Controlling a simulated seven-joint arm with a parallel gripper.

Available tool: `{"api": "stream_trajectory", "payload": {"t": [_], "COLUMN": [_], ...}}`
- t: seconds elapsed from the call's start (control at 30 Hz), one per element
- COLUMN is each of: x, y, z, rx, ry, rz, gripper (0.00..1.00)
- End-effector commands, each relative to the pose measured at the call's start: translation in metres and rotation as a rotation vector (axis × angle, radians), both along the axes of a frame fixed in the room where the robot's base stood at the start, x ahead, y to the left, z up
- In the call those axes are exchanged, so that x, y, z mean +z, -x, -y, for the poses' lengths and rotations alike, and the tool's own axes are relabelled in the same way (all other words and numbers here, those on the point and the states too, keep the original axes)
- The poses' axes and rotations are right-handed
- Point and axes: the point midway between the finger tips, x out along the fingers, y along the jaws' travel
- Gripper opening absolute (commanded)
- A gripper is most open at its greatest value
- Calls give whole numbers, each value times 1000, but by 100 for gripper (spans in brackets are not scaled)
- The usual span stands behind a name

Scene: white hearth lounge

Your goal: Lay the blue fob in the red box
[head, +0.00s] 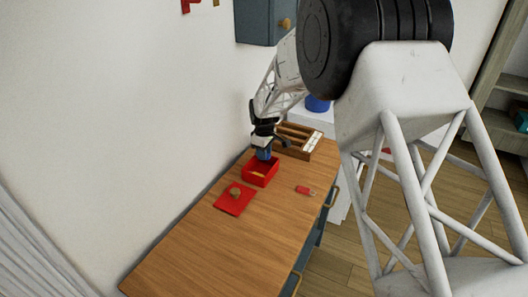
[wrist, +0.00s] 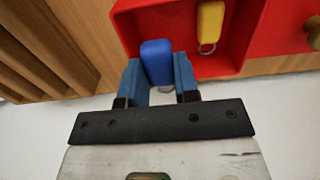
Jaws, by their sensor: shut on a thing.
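The open red box (head: 262,178) stands on the wooden table, below my gripper (head: 264,156) in the head view. In the wrist view my gripper (wrist: 158,75) is shut on the blue fob (wrist: 157,58), with one blue finger on each side. The fob overlaps the near part of the red box (wrist: 135,28); its exact height above the floor of the box is hard to tell. A yellow fob (wrist: 210,22) with a metal ring lies inside the box, to the right of the blue fob.
A red lid (head: 229,206) with a wooden knob lies beside the box. A red fob (head: 305,190) lies on the table to the right. A wooden compartment tray (head: 310,152) stands behind the box. The white wall is close on the left. The table's front is clear.

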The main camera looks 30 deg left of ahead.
Motion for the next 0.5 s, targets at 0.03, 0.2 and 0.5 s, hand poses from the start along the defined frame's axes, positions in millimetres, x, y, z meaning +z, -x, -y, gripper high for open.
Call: {"api": "stream_trajectory", "payload": {"t": [0.03, 0.2, 0.5], "x": [-1, -5, -6], "y": [0, 0, 0], "z": [0, 0, 0], "rx": [0, 0, 0], "ry": [0, 0, 0], "rz": [0, 0, 0], "gripper": [6, 6, 47]}}
